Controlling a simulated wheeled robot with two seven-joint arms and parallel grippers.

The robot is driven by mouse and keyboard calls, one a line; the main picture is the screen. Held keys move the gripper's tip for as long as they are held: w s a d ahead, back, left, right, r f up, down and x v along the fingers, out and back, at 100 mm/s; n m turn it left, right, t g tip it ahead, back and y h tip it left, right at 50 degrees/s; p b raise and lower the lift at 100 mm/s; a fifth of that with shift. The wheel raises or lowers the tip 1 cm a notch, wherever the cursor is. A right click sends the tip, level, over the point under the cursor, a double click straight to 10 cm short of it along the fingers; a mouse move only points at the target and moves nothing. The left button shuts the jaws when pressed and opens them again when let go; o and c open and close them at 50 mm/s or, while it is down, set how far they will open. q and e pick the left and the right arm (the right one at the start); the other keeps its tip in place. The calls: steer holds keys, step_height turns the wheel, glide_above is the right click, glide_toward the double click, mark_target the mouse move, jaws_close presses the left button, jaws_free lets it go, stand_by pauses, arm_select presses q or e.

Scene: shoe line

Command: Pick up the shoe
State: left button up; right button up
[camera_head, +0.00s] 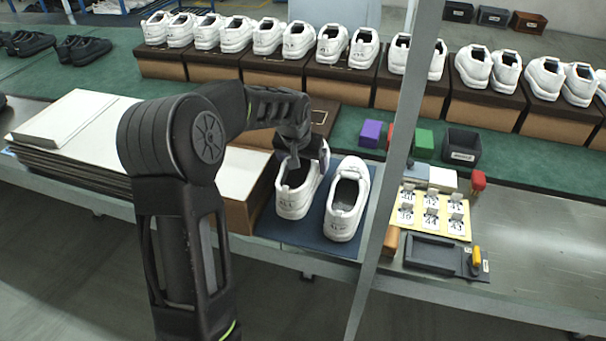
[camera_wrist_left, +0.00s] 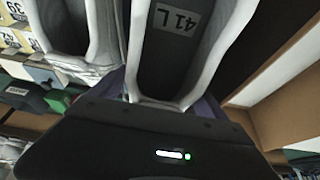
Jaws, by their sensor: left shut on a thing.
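Two white shoes are on a dark blue mat (camera_head: 305,238) on the front table. My left gripper (camera_head: 297,155) is at the left white shoe (camera_head: 294,196) and shut on it; the fingertips are mostly hidden. Whether that shoe touches the mat is hard to tell. The right white shoe (camera_head: 347,199) stands beside it, close and apart from the gripper. In the left wrist view the held shoe (camera_wrist_left: 180,50) fills the middle, with a 41 L label inside, and the other shoe (camera_wrist_left: 75,30) is at its left. My right gripper is not in view.
An open brown box (camera_head: 240,208) stands directly left of the mat. A grey post (camera_head: 393,170) rises right of the shoes. Number cards (camera_head: 433,211) and a dark tray (camera_head: 431,253) lie further right. Shoe pairs on boxes (camera_head: 345,88) line the green belt behind.

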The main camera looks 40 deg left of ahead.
arm_select(q)
step_height(320, 180, up, 6)
steer(key=shift+f, duration=0.1)
stand_by(0.7)
